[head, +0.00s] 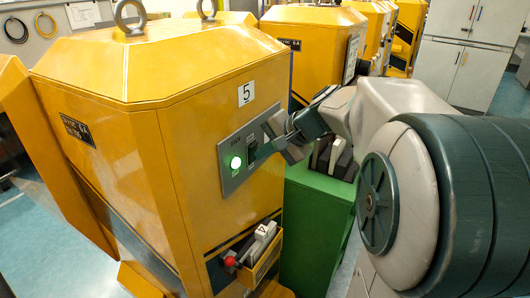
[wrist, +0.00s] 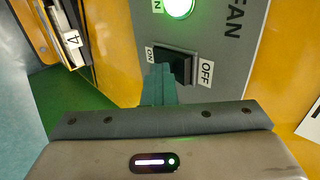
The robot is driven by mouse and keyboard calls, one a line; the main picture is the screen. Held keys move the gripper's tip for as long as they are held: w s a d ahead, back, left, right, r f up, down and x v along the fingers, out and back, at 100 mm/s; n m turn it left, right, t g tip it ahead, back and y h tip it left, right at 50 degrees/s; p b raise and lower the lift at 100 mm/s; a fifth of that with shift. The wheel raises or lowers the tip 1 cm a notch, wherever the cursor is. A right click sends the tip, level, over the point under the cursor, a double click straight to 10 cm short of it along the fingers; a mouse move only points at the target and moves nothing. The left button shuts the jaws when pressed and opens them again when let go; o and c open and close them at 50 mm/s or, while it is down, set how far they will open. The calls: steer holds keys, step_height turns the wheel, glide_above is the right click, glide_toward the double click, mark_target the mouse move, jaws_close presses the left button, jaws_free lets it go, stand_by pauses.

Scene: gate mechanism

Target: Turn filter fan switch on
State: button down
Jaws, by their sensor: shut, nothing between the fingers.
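The fan switch is a black rocker (wrist: 176,62) on a grey panel (head: 232,178) marked FAN, on the front of a yellow cabinet. In the wrist view an ON label sits at its left end and an OFF label at its right. The green lamp (head: 236,162) beside it is lit; it also shows in the wrist view (wrist: 179,5). My gripper (wrist: 166,82) is shut and empty. Its teal fingertips overlap the rocker's near edge in the wrist view; I cannot tell whether they touch. In the head view the gripper body stands just right of the panel.
The yellow cabinet (head: 150,110) bears a 5 label. Below the panel is a small yellow box (head: 262,258) with a lever and a red knob (head: 230,261). A green cabinet (head: 315,225) stands close on the right, below my arm.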

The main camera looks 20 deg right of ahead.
stand_by(0.3)
steer(key=shift+s+d, duration=0.15)
steer(key=shift+d, duration=0.05)
steer(key=s+d+r+b, duration=0.2)
steer(key=s+d+r, duration=0.4)
steer(key=s+d, duration=0.1)
steer(key=shift+s+d+r, duration=0.2)
steer(key=shift+s+d, duration=0.15)
steer(key=shift+s, duration=0.3)
